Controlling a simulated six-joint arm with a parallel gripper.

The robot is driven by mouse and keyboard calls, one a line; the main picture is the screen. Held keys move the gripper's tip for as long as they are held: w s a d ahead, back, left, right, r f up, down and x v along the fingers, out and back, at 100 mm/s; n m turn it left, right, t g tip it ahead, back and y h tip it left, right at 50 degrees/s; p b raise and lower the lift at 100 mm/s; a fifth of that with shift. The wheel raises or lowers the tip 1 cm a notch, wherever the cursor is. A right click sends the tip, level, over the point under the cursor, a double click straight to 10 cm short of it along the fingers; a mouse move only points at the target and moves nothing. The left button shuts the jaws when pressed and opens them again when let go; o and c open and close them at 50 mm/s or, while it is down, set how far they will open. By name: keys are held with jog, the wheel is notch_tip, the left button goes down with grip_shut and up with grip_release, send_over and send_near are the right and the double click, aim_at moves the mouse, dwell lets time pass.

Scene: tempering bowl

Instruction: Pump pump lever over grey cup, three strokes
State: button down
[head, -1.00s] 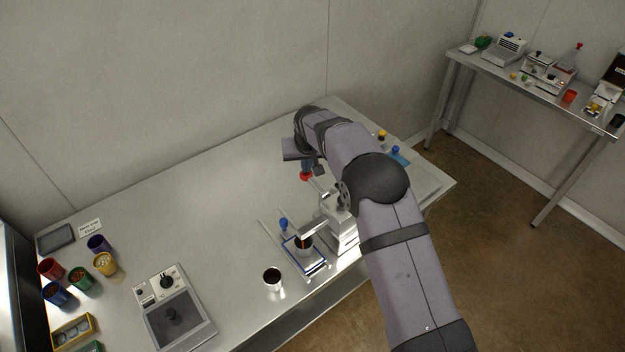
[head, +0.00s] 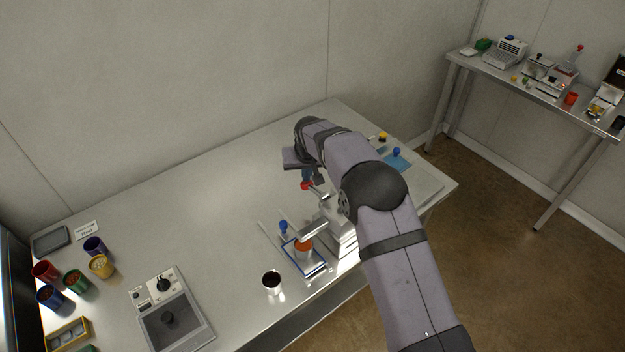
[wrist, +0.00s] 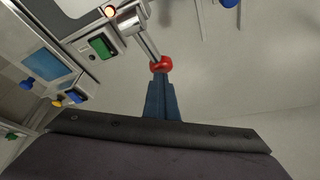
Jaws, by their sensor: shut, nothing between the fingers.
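The pump lever ends in a red knob (head: 306,185), which also shows in the wrist view (wrist: 161,64). My gripper (head: 308,176) is shut and empty, its fingertips pointing down at the knob; in the wrist view the blue fingers (wrist: 160,84) meet right at it. They look in contact with the knob. The pump body (head: 340,222) stands beside my arm, its spout (head: 313,230) reaching over the grey cup (head: 304,255). The cup stands on the blue-edged tray and shows orange inside. My forearm hides part of the pump in the head view.
A cup of dark liquid (head: 272,282) stands left of the tray (head: 318,270). A blue knob (head: 283,227) stands at the tray's back. A device with a dark plate (head: 172,315) and several coloured cups are at the left. The table's middle is clear.

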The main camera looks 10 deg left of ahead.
jog(key=shift+s+d+f, duration=0.15)
jog(key=shift+s, duration=0.1)
jog(key=shift+r+p, duration=1.15)
jog(key=shift+r, duration=0.7)
jog(key=shift+r+p, duration=0.4)
jog(key=shift+r, duration=0.4)
